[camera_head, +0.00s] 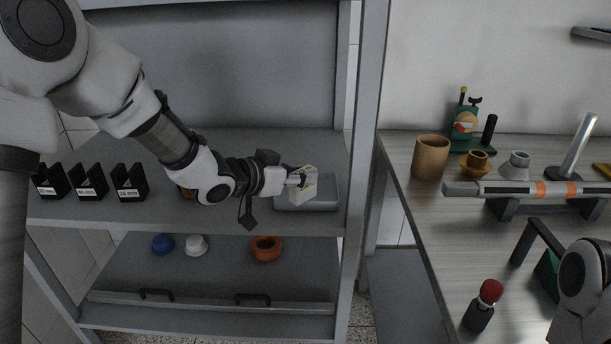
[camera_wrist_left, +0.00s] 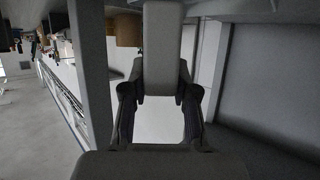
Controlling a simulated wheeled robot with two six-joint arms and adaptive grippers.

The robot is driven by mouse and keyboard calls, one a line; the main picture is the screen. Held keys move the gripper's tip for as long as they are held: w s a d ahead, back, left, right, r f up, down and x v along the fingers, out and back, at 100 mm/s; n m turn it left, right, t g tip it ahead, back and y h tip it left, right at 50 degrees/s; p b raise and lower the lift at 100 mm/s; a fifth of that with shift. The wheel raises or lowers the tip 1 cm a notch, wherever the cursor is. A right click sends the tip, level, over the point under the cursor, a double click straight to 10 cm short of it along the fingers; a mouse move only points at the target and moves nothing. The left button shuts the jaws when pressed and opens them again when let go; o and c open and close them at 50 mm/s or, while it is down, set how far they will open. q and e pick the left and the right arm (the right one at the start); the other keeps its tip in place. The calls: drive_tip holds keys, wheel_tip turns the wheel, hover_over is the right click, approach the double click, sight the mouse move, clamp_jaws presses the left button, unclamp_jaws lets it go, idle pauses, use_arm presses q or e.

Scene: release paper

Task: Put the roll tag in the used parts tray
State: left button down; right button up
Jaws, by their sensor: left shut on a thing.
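The roll tag (camera_head: 304,193) is a small pale card with dark marks. My left gripper (camera_head: 297,181) is shut on it and holds it over the grey tray (camera_head: 330,193) on the upper shelf. From this angle I cannot tell whether the tag touches the tray. In the left wrist view, a pale square, likely the tag (camera_wrist_left: 158,122), shows between the two dark fingers of my left gripper (camera_wrist_left: 159,105). Part of the tray is hidden behind the tag and gripper. My right gripper is not clearly in view; only a white part of my right arm shows at the lower right.
Several black labelled holders (camera_head: 90,182) stand at the shelf's left. A shelf post (camera_head: 362,130) rises right of the tray. The lower shelf holds blue, white and orange parts (camera_head: 266,248). A bench at right carries a brown cup (camera_head: 430,157) and a long roller (camera_head: 520,189).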

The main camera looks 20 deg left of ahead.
use_arm(q)
drive_tip(key=shift+w+a+f, duration=0.25)
drive_tip(key=shift+w+f, duration=0.45)
drive_tip(key=shift+w, duration=0.65)
drive_tip(key=shift+w+a+f, duration=0.2)
drive_tip(key=shift+w+f, duration=0.55)
drive_tip(key=shift+w, duration=0.55)
drive_tip(key=shift+w+a+f, duration=0.25)
drive_tip(key=shift+w+f, duration=0.45)
drive_tip(key=shift+w, duration=0.65)
drive_tip(key=shift+f, duration=0.1)
drive_tip(key=c, duration=0.9)
unclamp_jaws()
drive_tip(key=shift+r, duration=0.2)
drive_tip(key=v, duration=1.2)
drive_tip(key=shift+f, duration=0.1)
